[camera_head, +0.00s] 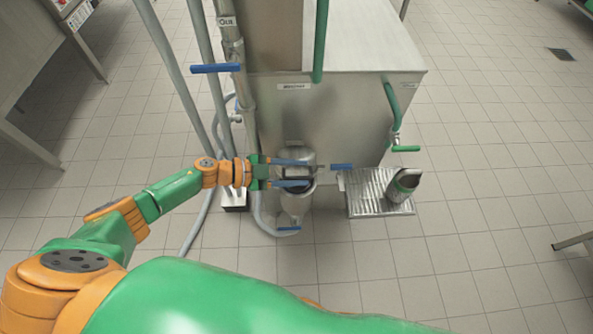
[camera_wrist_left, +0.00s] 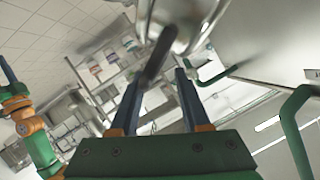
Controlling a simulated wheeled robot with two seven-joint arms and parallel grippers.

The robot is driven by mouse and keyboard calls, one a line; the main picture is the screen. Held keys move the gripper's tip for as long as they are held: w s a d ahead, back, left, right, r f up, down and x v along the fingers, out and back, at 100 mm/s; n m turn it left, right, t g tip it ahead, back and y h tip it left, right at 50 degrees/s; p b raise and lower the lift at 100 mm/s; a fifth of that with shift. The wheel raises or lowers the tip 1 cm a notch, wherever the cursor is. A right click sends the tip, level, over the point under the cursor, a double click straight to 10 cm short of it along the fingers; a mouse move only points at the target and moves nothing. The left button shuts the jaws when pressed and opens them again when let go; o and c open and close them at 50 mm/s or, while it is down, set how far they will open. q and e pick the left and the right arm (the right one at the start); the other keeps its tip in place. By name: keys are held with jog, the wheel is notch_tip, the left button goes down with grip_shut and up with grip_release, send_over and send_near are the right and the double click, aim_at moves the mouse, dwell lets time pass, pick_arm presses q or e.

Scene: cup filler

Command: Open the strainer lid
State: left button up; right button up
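The strainer (camera_head: 294,203) is a steel vessel with a tapered lower part, low beside the steel tank in the head view. In the left wrist view its rounded metal (camera_wrist_left: 186,14) fills the top middle, with a dark bar-shaped handle (camera_wrist_left: 156,56) in front. My left gripper (camera_head: 311,174) reaches over the strainer's top, its blue fingers spread. In the wrist view the dark handle lies between and beyond the parted fingertips (camera_wrist_left: 158,78); contact is not visible. The fingers hide part of the top, so I cannot tell the lid's state. Part of my right arm (camera_wrist_left: 36,140) shows at left.
The steel tank (camera_head: 330,125) stands behind. Pipes and a blue valve handle (camera_head: 217,68) rise at left. Another blue handle (camera_head: 341,166) sits just right of the strainer. A metal cup (camera_head: 404,184) stands on a ribbed drip tray (camera_head: 366,190). Tiled floor is open at right.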

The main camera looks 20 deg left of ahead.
pick_arm(q)
jog(key=v, duration=0.7)
